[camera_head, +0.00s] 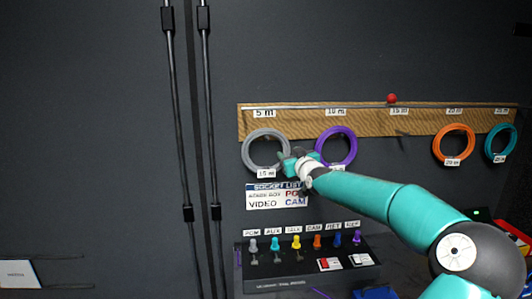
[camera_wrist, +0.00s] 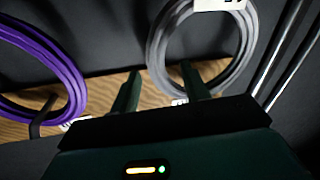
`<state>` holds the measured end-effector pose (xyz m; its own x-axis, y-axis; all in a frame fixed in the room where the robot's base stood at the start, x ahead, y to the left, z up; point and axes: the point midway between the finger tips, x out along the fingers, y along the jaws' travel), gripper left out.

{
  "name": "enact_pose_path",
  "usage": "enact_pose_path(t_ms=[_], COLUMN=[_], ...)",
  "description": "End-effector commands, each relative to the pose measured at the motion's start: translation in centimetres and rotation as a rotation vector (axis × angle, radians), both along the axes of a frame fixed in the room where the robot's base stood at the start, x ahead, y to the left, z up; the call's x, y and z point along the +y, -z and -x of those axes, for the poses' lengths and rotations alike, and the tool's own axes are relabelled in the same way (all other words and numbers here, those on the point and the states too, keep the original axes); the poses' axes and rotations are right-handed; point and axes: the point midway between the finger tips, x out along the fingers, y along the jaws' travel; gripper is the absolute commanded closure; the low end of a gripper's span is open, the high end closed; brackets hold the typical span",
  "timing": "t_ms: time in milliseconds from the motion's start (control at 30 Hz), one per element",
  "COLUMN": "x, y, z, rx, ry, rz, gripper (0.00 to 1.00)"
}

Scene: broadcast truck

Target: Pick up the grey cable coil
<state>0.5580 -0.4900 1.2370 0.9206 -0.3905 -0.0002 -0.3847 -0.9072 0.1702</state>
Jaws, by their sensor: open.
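The grey cable coil (camera_head: 246,152) hangs on the wooden strip under the "5 m" label, with a "15 m" tag at its bottom. In the wrist view the grey coil (camera_wrist: 155,45) is at the upper right. My gripper (camera_head: 285,161) is at the coil's lower right side in the head view. In the wrist view my gripper (camera_wrist: 160,84) is open and empty. One finger overlaps the coil's edge and the other lies outside the ring, in front of the wood. I cannot tell whether they touch it.
Orange (camera_head: 437,145) and teal (camera_head: 489,143) coils hang farther right. A red ball (camera_head: 392,98) tops the wooden strip (camera_head: 390,123). Below are a sign (camera_head: 262,203) and a connector panel (camera_head: 300,273).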

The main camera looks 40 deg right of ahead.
Motion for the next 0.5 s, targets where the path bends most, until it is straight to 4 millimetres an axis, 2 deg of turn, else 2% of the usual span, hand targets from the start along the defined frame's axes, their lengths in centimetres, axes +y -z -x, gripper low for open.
enact_pose_path(t_ms=[300, 500], x=[-1.9, -2.1], y=[-0.6, -0.6], z=[-3.6, -4.0], rx=[-0.001, -0.001], ry=[-0.002, 0.000], rz=[-0.002, 0.000], gripper=[0.54, 0.54])
